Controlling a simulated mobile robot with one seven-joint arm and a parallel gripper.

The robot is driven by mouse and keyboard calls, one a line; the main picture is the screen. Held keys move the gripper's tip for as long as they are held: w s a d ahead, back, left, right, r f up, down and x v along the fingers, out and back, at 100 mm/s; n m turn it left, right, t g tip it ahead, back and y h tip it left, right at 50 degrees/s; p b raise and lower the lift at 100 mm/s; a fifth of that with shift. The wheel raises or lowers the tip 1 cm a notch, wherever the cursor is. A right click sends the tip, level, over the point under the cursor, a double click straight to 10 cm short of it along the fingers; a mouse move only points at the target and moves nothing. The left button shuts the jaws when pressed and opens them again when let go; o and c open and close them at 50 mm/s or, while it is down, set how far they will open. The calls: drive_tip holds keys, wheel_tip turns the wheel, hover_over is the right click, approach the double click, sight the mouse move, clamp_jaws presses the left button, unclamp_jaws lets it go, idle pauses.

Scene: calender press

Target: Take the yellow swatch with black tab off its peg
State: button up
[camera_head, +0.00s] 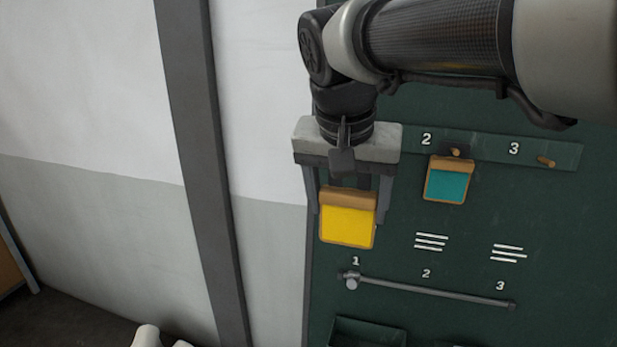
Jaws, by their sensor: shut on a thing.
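The yellow swatch (347,226) hangs upright with a tan-brown band along its top edge. No black tab can be made out on it. My gripper (348,208) points down from above, with one grey finger at each side of the swatch, and is shut on it. The swatch is in front of the left part of the dark green board (470,220). The peg it belongs to is hidden behind my gripper, so I cannot tell whether the swatch still touches it.
A teal swatch (447,185) hangs on the peg (455,152) marked 2. The peg (546,161) marked 3 is bare. Below, a grey rod (430,289) runs across the board above a dark tray (368,333). A grey post (205,170) stands left against the wall.

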sight(342, 221)
drive_tip(key=s, duration=0.1)
drive_tip(key=s+a, duration=0.1)
drive_tip(key=s, duration=0.1)
drive_tip(key=s+b, duration=0.1)
drive_tip(key=s, duration=0.1)
drive_tip(key=shift+a, duration=0.3)
drive_tip(key=shift+w, duration=0.1)
